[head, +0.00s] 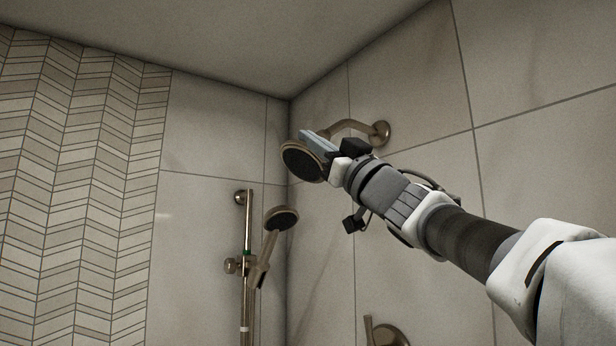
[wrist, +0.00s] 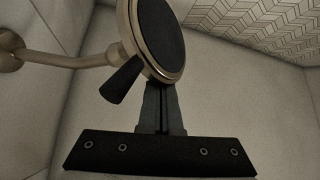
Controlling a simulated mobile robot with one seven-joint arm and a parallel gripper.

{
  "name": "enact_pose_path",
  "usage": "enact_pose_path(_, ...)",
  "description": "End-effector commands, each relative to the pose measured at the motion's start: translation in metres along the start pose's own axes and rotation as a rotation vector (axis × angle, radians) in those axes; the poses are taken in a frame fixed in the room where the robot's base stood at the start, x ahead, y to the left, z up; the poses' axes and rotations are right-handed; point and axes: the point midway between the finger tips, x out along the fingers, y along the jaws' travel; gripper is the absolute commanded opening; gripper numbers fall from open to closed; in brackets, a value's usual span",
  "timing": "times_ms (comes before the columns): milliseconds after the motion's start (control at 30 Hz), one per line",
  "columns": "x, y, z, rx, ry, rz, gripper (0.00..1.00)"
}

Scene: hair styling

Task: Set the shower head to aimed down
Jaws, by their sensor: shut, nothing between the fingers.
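The wall-mounted shower head (head: 302,162) is a round, dark-faced disc with a brassy rim, on a curved pipe (head: 348,125) from the right wall. Its face is tilted, turned toward the lower left in the head view. In the wrist view the shower head (wrist: 160,38) shows at the top centre, its pipe (wrist: 70,60) coming from the left. My gripper (head: 312,138) is shut and empty, its fingers at the upper edge of the head. In the wrist view my gripper (wrist: 160,90) points at the rim; whether they touch I cannot tell. A dark stub (wrist: 122,82) sits beside the rim.
A hand shower (head: 276,228) hangs on a vertical rail (head: 246,270) on the left wall. A valve handle (head: 385,332) is low on the right wall. The ceiling (head: 260,50) is close above. The space below the shower head looks clear.

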Motion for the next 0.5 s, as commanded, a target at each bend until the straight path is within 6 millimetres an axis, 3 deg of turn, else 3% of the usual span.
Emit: enact_pose_path(500, -0.009, 0.009, 0.013, -0.220, -0.005, -0.179, 0.00)
